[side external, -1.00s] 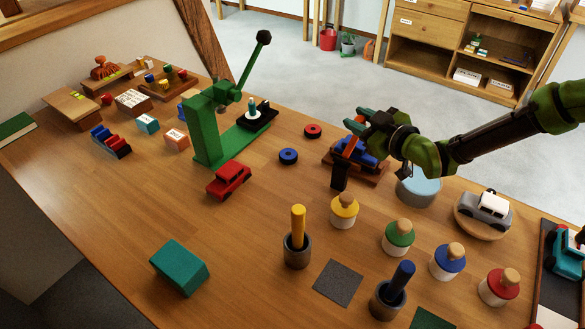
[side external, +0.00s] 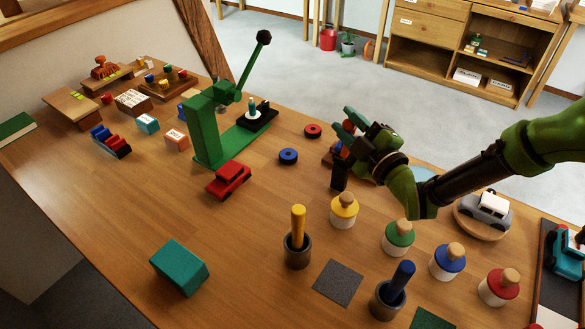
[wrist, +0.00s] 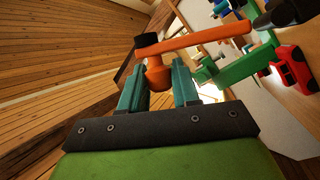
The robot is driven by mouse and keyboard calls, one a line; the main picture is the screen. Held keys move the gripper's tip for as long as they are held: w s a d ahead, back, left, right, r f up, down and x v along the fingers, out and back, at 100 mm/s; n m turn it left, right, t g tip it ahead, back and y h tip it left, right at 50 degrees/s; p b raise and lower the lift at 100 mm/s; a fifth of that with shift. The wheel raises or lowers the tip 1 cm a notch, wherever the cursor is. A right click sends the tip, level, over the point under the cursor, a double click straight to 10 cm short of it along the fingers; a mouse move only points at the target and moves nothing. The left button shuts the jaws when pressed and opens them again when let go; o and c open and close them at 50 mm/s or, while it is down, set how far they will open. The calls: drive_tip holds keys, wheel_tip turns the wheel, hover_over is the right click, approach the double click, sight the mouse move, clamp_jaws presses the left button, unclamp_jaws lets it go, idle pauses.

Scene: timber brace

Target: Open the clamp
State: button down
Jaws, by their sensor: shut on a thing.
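The clamp is an orange bar (wrist: 205,37) with a black end piece (wrist: 147,42) and an orange knob (wrist: 157,75), seen close in the wrist view. My gripper (wrist: 158,88) has its two teal fingers shut on the orange knob, one finger on each side. In the side view my gripper (side external: 349,125) is above the clamp's wooden base, and a black upright block (side external: 340,176) stands just below it. My gripper and wrist hide most of the orange bar, the base and the blue thing on it in the side view.
A green press (side external: 205,130) with a long raised lever stands to the left, with a red car (side external: 229,180) before it. Blue (side external: 288,156) and red (side external: 313,131) rings lie nearby. Knobbed jars, including a yellow one (side external: 344,210), stand in front. The table's left front is mostly clear.

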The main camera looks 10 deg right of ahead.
drive_tip(key=shift+s+a+f, duration=0.1)
drive_tip(key=shift+s+a, duration=0.15)
drive_tip(key=shift+a, duration=0.05)
drive_tip(key=c, duration=0.9)
unclamp_jaws()
drive_tip(key=shift+d, duration=0.1)
drive_tip(key=v, duration=1.6)
drive_tip(key=shift+s, duration=0.4)
drive_tip(key=shift+d, duration=0.15)
